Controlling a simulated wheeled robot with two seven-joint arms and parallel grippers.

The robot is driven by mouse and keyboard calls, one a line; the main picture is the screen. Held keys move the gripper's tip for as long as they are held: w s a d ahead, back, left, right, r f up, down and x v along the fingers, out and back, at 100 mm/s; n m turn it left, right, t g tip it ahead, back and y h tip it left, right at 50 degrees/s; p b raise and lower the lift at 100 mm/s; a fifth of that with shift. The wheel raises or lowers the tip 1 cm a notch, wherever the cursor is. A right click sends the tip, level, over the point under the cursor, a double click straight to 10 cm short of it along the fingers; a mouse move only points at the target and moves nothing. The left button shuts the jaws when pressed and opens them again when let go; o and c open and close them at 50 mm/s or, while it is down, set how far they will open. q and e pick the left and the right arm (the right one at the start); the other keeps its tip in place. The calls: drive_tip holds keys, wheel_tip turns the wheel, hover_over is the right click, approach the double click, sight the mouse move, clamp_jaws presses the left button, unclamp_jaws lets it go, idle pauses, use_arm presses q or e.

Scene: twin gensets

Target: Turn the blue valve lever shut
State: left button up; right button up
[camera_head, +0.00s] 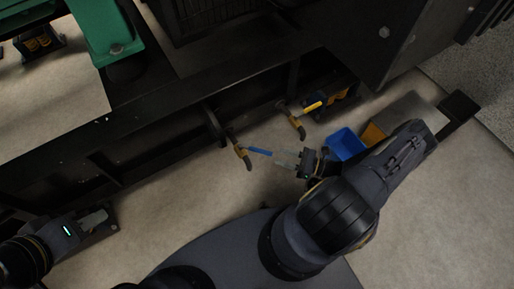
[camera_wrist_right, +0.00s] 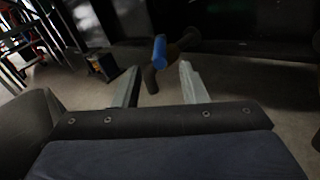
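The blue valve lever (camera_head: 259,151) sticks out to the right from a brass valve (camera_head: 241,154) on a pipe at the dark frame. In the right wrist view the blue lever (camera_wrist_right: 159,50) points toward me, ahead of the gap between my fingers. My right gripper (camera_head: 278,158) is at the lever's free end. In the right wrist view the fingers of my right gripper (camera_wrist_right: 158,85) are spread apart, with nothing clamped between them. My left gripper (camera_head: 98,218) is far off at the lower left; its finger gap is not clear.
A second valve with a yellow lever (camera_head: 312,107) sits to the upper right of the blue one. A blue bin (camera_head: 346,144) stands just right of my right gripper. The dark frame (camera_head: 150,150) runs along the valves. Pale floor (camera_head: 180,215) is open in front.

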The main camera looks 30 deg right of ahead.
sight(254, 149)
drive_tip(key=b+x, duration=0.1)
drive_tip(key=x, duration=0.6)
drive_tip(key=shift+w+a+f, duration=0.15)
drive_tip(key=shift+w+a, duration=0.1)
drive_tip(key=shift+a, duration=0.05)
drive_tip(key=shift+c, duration=0.2)
clamp_jaws()
